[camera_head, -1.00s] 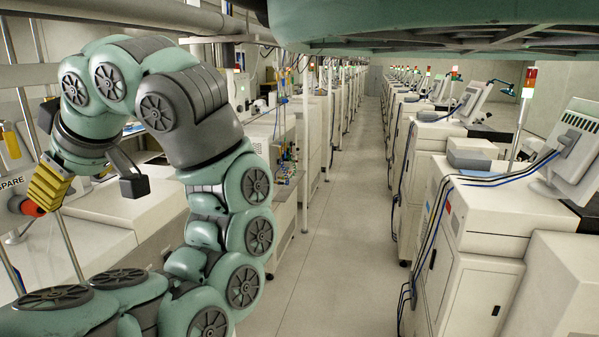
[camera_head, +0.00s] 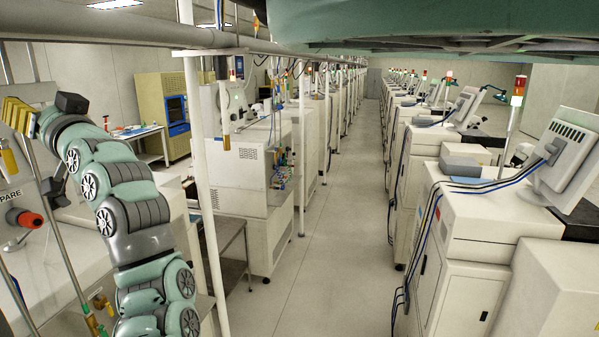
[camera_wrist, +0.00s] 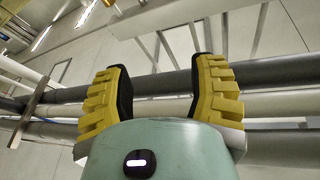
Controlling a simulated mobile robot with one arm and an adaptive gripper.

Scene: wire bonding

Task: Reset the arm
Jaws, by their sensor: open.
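My gripper (camera_head: 18,115) is at the far left of the head view, raised at the end of my green and grey arm. Its yellow ribbed fingers also show in the wrist view (camera_wrist: 160,66), spread apart with nothing between them. The wrist view looks up past the fingers at grey pipes (camera_wrist: 268,72) and the ceiling. I cannot tell how far the pipes are from the fingers.
A white post (camera_head: 203,190) stands right of my arm. A red-orange knob (camera_head: 30,219) is on a machine below my gripper. Machines (camera_head: 492,210) line the right side. The aisle floor (camera_head: 325,235) between the rows is clear.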

